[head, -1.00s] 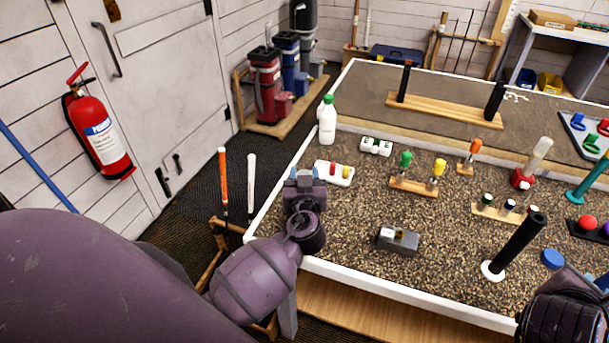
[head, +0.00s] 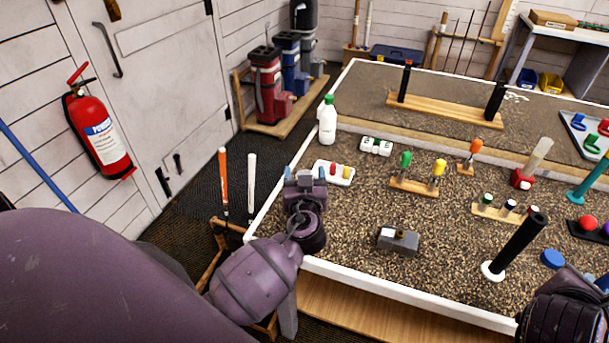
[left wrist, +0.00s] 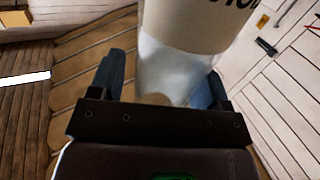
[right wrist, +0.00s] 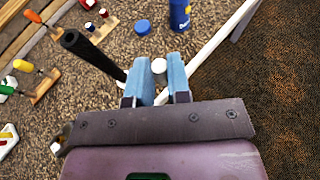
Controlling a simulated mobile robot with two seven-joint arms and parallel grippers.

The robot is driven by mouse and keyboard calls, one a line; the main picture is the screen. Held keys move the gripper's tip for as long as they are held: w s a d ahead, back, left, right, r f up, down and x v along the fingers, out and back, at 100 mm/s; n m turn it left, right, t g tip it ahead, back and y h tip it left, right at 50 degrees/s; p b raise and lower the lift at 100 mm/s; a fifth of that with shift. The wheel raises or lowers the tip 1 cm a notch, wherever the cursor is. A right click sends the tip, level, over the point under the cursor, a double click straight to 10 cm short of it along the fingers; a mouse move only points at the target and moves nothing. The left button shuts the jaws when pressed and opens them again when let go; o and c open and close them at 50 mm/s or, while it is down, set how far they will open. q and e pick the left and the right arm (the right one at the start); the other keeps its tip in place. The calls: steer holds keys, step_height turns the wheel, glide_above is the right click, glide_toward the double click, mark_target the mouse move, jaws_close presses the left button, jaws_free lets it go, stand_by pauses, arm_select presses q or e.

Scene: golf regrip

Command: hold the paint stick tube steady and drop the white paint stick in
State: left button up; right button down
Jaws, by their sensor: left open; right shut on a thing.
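My left gripper (head: 305,174) is open over the near left table edge. In the left wrist view a pale labelled cylinder (left wrist: 180,65) stands between its spread fingers. I cannot tell whether this is the paint stick tube or a bottle, or whether the fingers touch it. The head view hides it. My right gripper (right wrist: 157,80) is shut on a small white stick, taken as the white paint stick (right wrist: 158,65), whose round end shows between the blue fingers. In the head view the right arm is low at the right edge and the stick is hidden.
A black tube (head: 518,245) leans on a white disc near the right arm. A grey block (head: 398,243) sits mid-table. The speckled surface around it is mostly clear.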

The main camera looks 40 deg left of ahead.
arm_select(q)
steer(key=v, duration=1.2)
steer(key=s+a+f+m+g+h, duration=0.1)
steer(key=s+a+f+g+h, duration=0.15)
steer(key=s+g, duration=0.2)
steer(key=s+a+f+g+h, duration=0.1)
steer(key=s+a+f+g, duration=0.2)
steer(key=s, duration=0.2)
steer(key=s+d+m+g+h, duration=0.35)
steer(key=s+m+h, duration=0.25)
steer(key=s, duration=0.3)
steer(key=w+f+m+t, duration=0.1)
steer(key=w+f+t, duration=0.6)
steer(key=f, duration=0.4)
steer(key=shift+w+d+t+h, duration=0.15)
steer(key=shift+d+t+h, duration=0.05)
steer(key=shift+t+h, duration=0.3)
arm_select(e)
steer(key=shift+f+n+t+y, duration=0.3)
steer(key=shift+f+n+y, duration=0.3)
steer(key=shift+n+y, duration=0.45)
steer(key=shift+f+n+t+y, duration=0.3)
steer(key=shift+f+n+y, duration=0.3)
steer(key=shift+n+y, duration=0.45)
steer(key=shift+f+n+t+y, duration=0.3)
steer(key=shift+f+n+y, duration=0.4)
steer(key=shift+y, duration=0.5)
steer(key=shift+r, duration=0.15)
